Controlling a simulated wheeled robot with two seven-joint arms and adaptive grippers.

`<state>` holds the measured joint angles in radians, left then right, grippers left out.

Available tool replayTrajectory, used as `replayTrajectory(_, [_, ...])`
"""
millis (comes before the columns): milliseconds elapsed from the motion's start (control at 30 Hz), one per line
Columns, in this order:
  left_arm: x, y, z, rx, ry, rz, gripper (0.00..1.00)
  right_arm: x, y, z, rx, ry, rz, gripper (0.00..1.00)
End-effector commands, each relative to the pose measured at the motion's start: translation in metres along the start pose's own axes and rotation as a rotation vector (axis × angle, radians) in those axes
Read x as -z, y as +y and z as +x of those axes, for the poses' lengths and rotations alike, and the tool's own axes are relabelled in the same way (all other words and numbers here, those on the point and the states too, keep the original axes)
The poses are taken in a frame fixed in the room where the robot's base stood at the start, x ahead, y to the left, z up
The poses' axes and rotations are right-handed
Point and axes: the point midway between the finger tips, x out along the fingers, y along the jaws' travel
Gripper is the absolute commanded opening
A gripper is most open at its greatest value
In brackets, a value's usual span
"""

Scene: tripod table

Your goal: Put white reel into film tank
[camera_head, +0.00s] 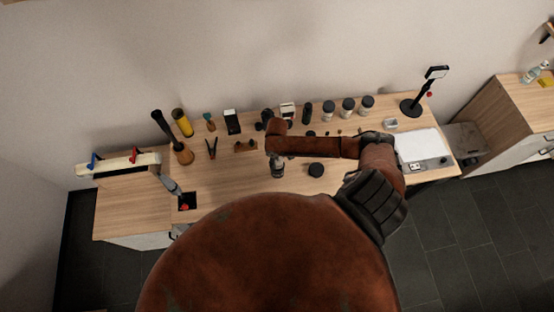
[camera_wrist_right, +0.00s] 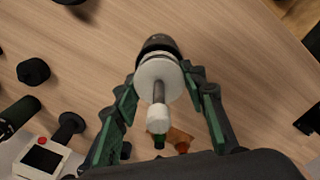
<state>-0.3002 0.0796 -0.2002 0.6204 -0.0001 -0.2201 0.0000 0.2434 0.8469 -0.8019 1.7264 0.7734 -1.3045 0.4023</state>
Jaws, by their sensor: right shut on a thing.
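The white reel (camera_wrist_right: 158,76) is between the fingertips of my right gripper (camera_wrist_right: 161,86) in the right wrist view. It has a round white flange, a grey rod and a white end piece. My right gripper (camera_head: 277,157) is shut on it, low over the middle of the table in the head view. A dark round vessel, seemingly the film tank (camera_wrist_right: 159,43), is just beyond the flange, lined up with it. I cannot tell whether the reel is inside it or only above it. My left gripper is not in view.
A black round piece (camera_head: 316,170) lies right of my right gripper on the wooden table (camera_head: 235,187). Several bottles and jars, including a white-labelled jar (camera_head: 348,105), line the back edge. A black stand (camera_head: 411,107) and a white tray (camera_head: 420,145) are at the right.

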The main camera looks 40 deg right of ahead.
Motion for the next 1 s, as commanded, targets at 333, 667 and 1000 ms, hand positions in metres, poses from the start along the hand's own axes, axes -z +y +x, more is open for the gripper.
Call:
replayTrajectory(333, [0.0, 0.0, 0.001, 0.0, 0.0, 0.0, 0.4, 0.0, 0.0, 0.002, 0.0, 0.0, 0.0, 0.15])
replayTrajectory(667, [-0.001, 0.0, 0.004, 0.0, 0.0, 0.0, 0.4, 0.0, -0.001, 0.01, 0.0, 0.0, 0.0, 0.15])
replayTrajectory(1000, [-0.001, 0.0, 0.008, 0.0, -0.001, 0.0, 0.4, 0.0, 0.0, 0.018, 0.0, 0.0, 0.0, 0.15])
